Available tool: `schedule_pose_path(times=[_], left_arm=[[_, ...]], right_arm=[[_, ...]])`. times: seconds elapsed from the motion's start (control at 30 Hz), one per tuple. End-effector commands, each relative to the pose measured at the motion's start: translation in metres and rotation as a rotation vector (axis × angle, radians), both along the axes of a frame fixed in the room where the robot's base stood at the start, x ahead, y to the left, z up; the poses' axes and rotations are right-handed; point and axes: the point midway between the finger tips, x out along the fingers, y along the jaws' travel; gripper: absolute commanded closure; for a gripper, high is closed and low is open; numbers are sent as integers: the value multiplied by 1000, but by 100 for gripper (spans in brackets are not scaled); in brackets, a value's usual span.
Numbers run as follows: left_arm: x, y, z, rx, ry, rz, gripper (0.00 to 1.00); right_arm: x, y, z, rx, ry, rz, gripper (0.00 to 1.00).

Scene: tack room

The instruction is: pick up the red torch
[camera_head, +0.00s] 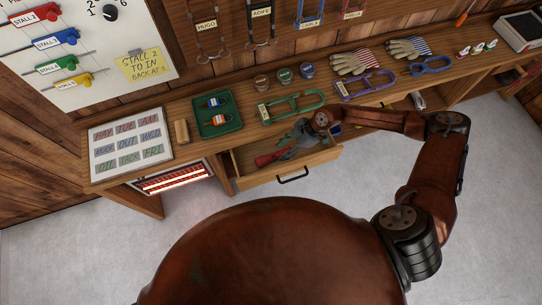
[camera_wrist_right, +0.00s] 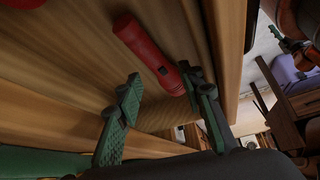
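The red torch (camera_head: 267,159) lies in the open drawer (camera_head: 290,177) under the bench. My right gripper (camera_head: 290,147) reaches down into the drawer from the right, just right of the torch in the head view. In the wrist view its two green-padded fingers (camera_wrist_right: 162,88) are spread apart with nothing held between them. Whether a finger touches the torch I cannot tell. My left gripper is not in view.
The drawer walls stand close around my right gripper. On the bench above are a green tray (camera_head: 218,125), a green halter (camera_head: 292,106), small tins (camera_head: 284,75) and gloves (camera_head: 350,62). A glowing red heater (camera_head: 174,180) is left of the drawer. The floor in front is clear.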

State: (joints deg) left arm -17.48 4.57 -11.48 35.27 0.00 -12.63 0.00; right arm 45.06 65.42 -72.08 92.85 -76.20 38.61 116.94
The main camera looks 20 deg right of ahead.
Motion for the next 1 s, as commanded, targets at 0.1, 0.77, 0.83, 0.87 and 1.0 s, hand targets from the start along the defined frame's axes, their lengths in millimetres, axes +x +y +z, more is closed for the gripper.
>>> schedule_pose_path(times=[0.1,0.77,0.83,0.87,1.0], left_arm=[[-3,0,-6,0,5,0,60],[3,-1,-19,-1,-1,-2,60],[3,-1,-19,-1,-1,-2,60],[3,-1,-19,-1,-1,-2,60],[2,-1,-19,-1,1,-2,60]], right_arm=[[2,5,-11,1,0,0,65],[7,24,-42,2,-2,-6,75],[7,24,-42,2,-2,-6,80],[7,24,-42,2,-2,-6,82],[7,24,-42,2,-2,-6,92]])
